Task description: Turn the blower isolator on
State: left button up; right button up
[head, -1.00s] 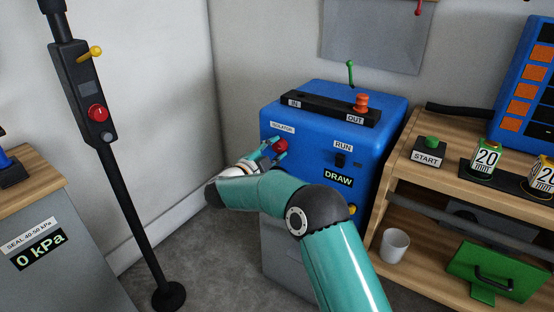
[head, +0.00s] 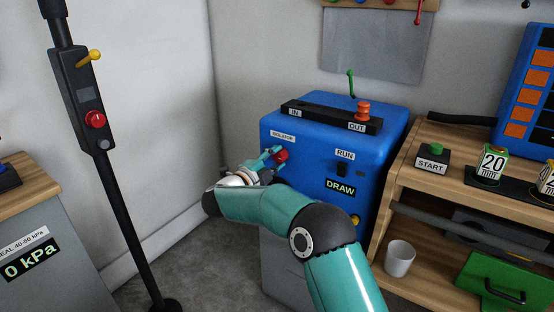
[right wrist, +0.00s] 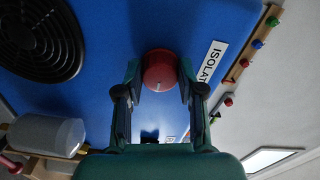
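The blue blower cabinet (head: 315,185) stands in the corner. Its red isolator knob (head: 281,155) is on the front face below the ISOLATOR label (head: 283,136). My right gripper (head: 272,158) is at the knob, partly covering it. In the right wrist view, the red knob (right wrist: 159,70) sits between the two fingertips of my right gripper (right wrist: 160,68), one on each side. The fingers are spread with very narrow gaps at most; contact is hard to tell. A faint pale mark shows on the knob face. My left gripper is out of view.
A wooden bench (head: 455,180) with a START button (head: 435,150) stands close on the right. A black post (head: 122,200) stands left.

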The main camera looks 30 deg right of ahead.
jog(key=o, duration=0.4)
jog(key=shift+w+a+f, duration=0.15)
jog(key=shift+a+f, duration=0.15)
jog(key=shift+o, duration=0.2)
jog(key=shift+d+r, duration=0.15)
jog(key=shift+r, duration=0.05)
jog(key=v, duration=1.2)
jog(key=shift+f, duration=0.15)
